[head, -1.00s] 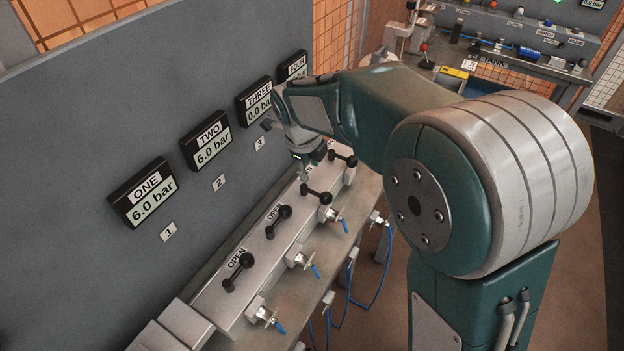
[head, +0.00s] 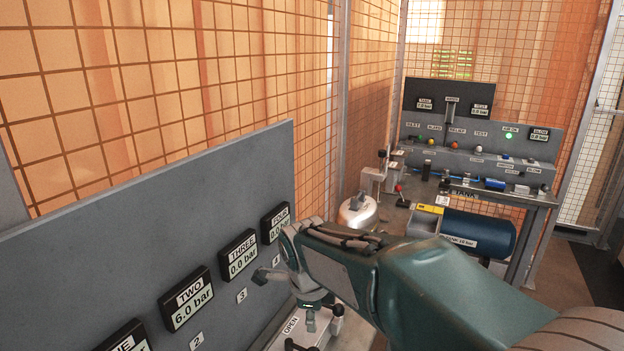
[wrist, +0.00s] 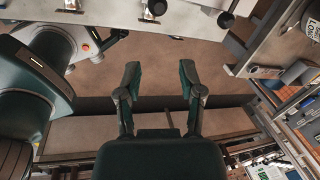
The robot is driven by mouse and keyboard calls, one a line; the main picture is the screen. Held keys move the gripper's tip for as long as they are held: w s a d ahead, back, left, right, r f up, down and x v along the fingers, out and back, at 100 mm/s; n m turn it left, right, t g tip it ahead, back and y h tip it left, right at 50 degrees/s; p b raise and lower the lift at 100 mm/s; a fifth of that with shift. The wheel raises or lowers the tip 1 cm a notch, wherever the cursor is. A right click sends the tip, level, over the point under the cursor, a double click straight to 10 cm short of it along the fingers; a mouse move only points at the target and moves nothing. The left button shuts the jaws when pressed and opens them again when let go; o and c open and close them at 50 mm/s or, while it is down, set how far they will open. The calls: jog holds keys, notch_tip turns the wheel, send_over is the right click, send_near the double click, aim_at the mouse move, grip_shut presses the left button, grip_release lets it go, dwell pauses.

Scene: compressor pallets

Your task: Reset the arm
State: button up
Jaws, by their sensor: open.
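My arm reaches forward from the lower right in the head view, bent down at the wrist. My gripper (head: 308,318) points down over the valve bench beside the gauge panel and is partly cut off from clear sight. In the wrist view my gripper (wrist: 161,82) has its two fingers spread wide, with only brown floor between them. It holds nothing and touches nothing that I can see. A black valve handle (wrist: 226,19) shows at the top of the wrist view, apart from the fingers.
The grey panel (head: 120,270) carries gauges; TWO (head: 187,299) reads 6.0 bar, THREE (head: 238,255) and FOUR (head: 275,223) read 0.0 bar. A second bench (head: 480,190) with a blue tank (head: 478,232) stands at the back right. Wire mesh fencing (head: 150,90) closes the area behind.

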jog(key=s+d+r+n+t, duration=0.1)
jog(key=s+d+r+n, duration=0.1)
jog(key=s+d+n, duration=0.5)
jog(key=s+d+r+n+t, duration=0.2)
jog(key=s+d+n, duration=0.6)
jog(key=s+n, duration=0.5)
jog(key=shift+d+y, duration=0.3)
dwell(1.3)
